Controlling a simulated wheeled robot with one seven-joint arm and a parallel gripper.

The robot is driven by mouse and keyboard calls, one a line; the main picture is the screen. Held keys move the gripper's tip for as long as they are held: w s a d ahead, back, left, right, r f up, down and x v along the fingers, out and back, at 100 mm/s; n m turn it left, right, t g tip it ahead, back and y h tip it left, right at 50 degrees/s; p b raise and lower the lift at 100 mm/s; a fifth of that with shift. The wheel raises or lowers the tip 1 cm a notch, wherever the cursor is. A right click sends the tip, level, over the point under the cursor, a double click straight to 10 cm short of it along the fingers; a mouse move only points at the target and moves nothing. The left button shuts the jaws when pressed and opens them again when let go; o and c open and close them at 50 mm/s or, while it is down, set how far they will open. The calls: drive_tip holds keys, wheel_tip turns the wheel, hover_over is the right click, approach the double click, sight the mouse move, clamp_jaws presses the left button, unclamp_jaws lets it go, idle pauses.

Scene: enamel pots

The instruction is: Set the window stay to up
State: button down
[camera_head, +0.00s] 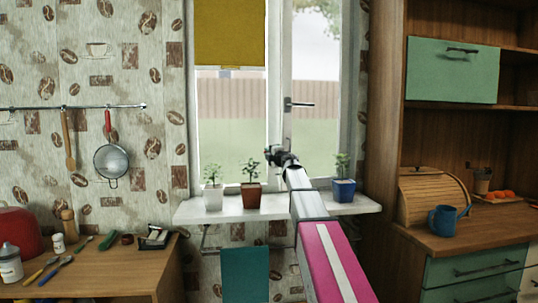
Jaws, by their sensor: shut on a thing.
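My gripper (270,156) is at the end of my arm, in front of the window's middle post, above the sill and the plant in the brown pot. It is shut on a small dark part at the post, seemingly the window stay; the jaws hide most of it, so its position cannot be told. The window (232,120) has white frames. A dark lever handle (299,104) sits above and right of my gripper, pointing right, apart from it.
Potted plants stand on the white sill (228,214): a white pot (213,196), a brown pot (250,195) and a blue pot (344,190), close to my arm. A yellow blind (230,34) hangs above. A wooden cabinet (386,110) stands at right, a counter (120,270) at left.

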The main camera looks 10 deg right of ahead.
drive_tip(key=c, duration=1.1)
unclamp_jaws()
drive_tip(key=shift+c, duration=0.2)
drive_tip(key=v, duration=1)
drive_tip(key=shift+s, duration=0.35)
drive_tip(key=shift+d+f, duration=0.1)
drive_tip(key=shift+d, duration=0.05)
